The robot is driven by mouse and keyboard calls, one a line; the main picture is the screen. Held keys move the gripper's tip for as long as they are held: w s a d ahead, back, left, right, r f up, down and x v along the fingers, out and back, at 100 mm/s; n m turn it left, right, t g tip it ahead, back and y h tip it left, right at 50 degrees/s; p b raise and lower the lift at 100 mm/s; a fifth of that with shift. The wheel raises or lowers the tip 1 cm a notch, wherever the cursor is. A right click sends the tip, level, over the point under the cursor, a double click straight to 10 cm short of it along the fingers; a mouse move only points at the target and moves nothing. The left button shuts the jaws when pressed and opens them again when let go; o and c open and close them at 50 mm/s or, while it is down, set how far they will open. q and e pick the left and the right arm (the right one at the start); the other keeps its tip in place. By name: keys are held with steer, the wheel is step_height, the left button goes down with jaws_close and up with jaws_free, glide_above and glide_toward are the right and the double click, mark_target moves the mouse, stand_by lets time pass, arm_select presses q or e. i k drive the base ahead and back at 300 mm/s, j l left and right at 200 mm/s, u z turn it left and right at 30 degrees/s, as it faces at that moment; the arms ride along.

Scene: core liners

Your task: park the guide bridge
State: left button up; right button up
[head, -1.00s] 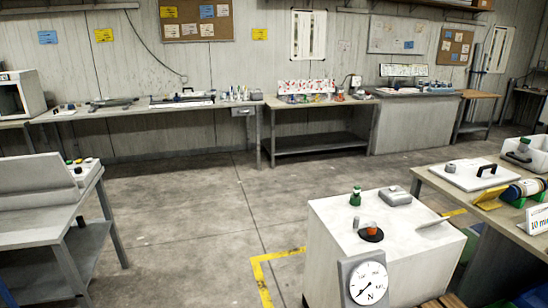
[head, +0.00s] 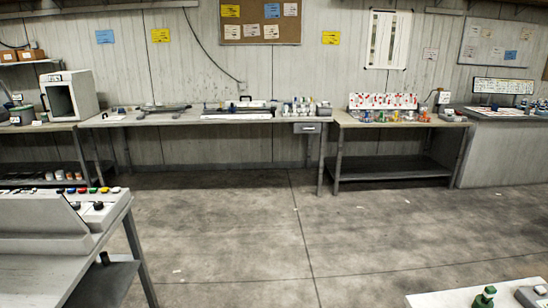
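I cannot clearly pick out the guide bridge. In the head view a long pale flat fixture (head: 238,116) with dark bars and a dark handle above it lies on the long back bench (head: 125,120). A low dark rail-like piece (head: 163,108) lies to its left on the same bench. Both are far off and too small to tell in detail. Neither of my grippers shows in the head view.
A control desk (head: 85,218) with coloured buttons stands at near left. A white-topped block (head: 465,295) with a green-capped bottle (head: 484,298) shows at bottom right. A second bench (head: 400,122) stands right of the long one.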

mark_target(232, 107)
steer(key=i, duration=2.6)
steer(key=i+u, duration=0.1)
steer(key=i, duration=0.45)
steer(key=i+l, duration=0.1)
steer(key=i, duration=0.45)
steer(key=i+l+u, duration=0.15)
steer(key=i, duration=0.4)
steer(key=i+l, duration=0.1)
steer(key=i, duration=0.45)
steer(key=i+l+u, duration=0.1)
steer(key=i+u, duration=0.15)
steer(key=i+l+u, duration=0.2)
steer(key=i, duration=0.25)
